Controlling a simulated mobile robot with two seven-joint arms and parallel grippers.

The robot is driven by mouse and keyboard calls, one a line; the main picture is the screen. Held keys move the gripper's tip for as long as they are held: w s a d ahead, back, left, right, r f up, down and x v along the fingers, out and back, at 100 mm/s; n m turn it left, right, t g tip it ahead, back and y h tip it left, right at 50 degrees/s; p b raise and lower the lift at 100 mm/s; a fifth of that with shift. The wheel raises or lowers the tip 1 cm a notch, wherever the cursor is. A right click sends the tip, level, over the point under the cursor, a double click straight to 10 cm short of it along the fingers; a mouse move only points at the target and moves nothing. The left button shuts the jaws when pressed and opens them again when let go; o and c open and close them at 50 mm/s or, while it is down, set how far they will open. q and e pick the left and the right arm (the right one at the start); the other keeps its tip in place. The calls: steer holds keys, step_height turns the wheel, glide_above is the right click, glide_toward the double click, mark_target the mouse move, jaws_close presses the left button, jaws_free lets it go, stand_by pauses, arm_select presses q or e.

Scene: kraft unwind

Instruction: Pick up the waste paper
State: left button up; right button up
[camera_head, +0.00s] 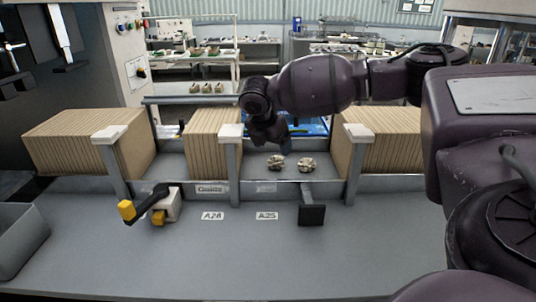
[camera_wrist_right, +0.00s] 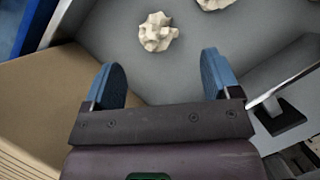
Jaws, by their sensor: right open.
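Two crumpled pieces of waste paper lie on the grey floor of the middle bay. The left waste paper (camera_head: 275,162) also shows in the right wrist view (camera_wrist_right: 157,32), ahead of the open jaws. The right waste paper (camera_head: 307,164) shows only partly at the top edge of the wrist view (camera_wrist_right: 214,4). My left gripper is not in view.
A stack of brown cardboard (camera_head: 212,133) stands left of the bay, and another stack (camera_head: 388,140) stands right. Grey posts with white caps (camera_head: 231,132) divide the bays. A black plate (camera_head: 312,215) and a yellow-tipped lever (camera_head: 128,209) sit at the front edge. A grey bin (camera_head: 20,240) is at left.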

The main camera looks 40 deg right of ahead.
mark_target(276, 158)
steer(key=shift+w+d, duration=0.1)
steer(key=shift+w, duration=0.15)
steer(key=shift+d+f, duration=0.1)
steer(key=shift+f, duration=0.1)
steer(key=shift+x, duration=1)
steer(key=shift+p+x, duration=0.55)
steer(key=shift+x, duration=1.85)
steer(key=shift+s, duration=0.1)
steer(key=c, duration=1)
